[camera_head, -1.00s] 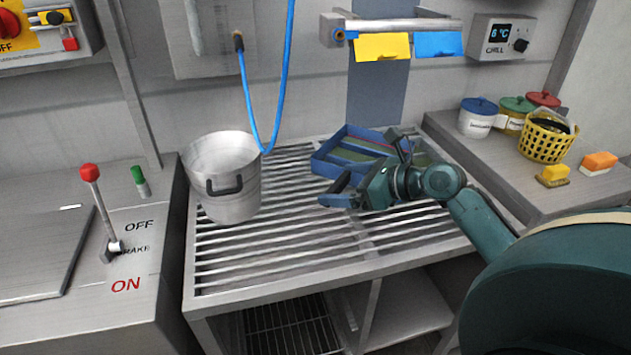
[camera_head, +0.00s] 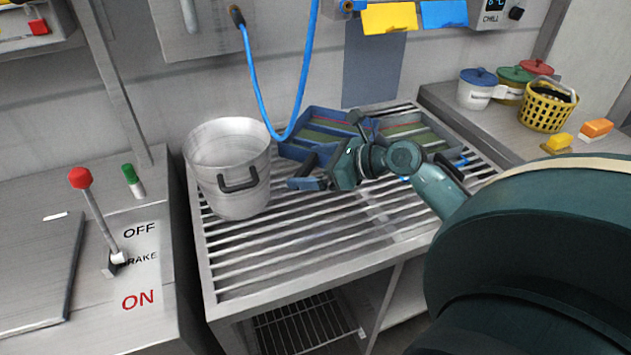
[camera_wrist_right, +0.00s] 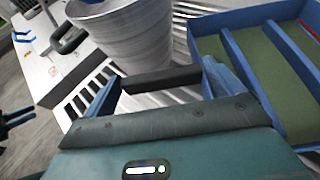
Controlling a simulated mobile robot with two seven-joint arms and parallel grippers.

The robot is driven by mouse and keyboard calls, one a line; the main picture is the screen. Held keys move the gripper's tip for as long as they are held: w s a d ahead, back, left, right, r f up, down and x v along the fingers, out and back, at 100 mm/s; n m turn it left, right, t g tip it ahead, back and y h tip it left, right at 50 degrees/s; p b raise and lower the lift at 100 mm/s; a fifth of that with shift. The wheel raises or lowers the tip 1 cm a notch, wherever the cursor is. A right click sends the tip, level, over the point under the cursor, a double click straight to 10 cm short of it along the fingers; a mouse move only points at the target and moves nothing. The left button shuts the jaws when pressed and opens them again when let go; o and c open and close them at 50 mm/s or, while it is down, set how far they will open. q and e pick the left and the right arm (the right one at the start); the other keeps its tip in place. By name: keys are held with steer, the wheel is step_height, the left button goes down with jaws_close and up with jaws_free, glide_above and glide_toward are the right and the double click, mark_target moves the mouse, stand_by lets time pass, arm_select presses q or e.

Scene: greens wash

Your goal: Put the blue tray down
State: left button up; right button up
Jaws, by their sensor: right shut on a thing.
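The blue tray (camera_head: 300,150) is at the back of the slatted rack, with green-floored compartments and thin dividers. My right gripper (camera_head: 303,175) is at its near left side, in front of part of it, and is shut on the tray. In the right wrist view, the tray (camera_wrist_right: 228,52) fills the right side, close to the right gripper (camera_wrist_right: 158,85); a dark bar lies between the blue fingers. The exact grip is hard to see. Whether the tray touches the slats is unclear. Small dark blue shapes at the wrist view's left edge may be my left gripper (camera_wrist_right: 18,118).
A steel pot (camera_head: 228,180) stands on the rack (camera_head: 320,240) just left of the tray. A blue hose (camera_head: 258,85) hangs behind. A side counter at right holds lidded jars, a yellow basket (camera_head: 548,106) and sponges. The rack's front slats are clear.

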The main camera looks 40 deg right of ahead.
step_height(320, 180, down, 7)
steer(key=shift+r+b, duration=0.1)
steer(key=shift+b, duration=0.75)
steer(key=o, duration=1)
steer(key=shift+c, duration=0.2)
steer(key=p+v, duration=0.1)
steer(key=v, duration=1.1)
steer(key=shift+s, duration=0.1)
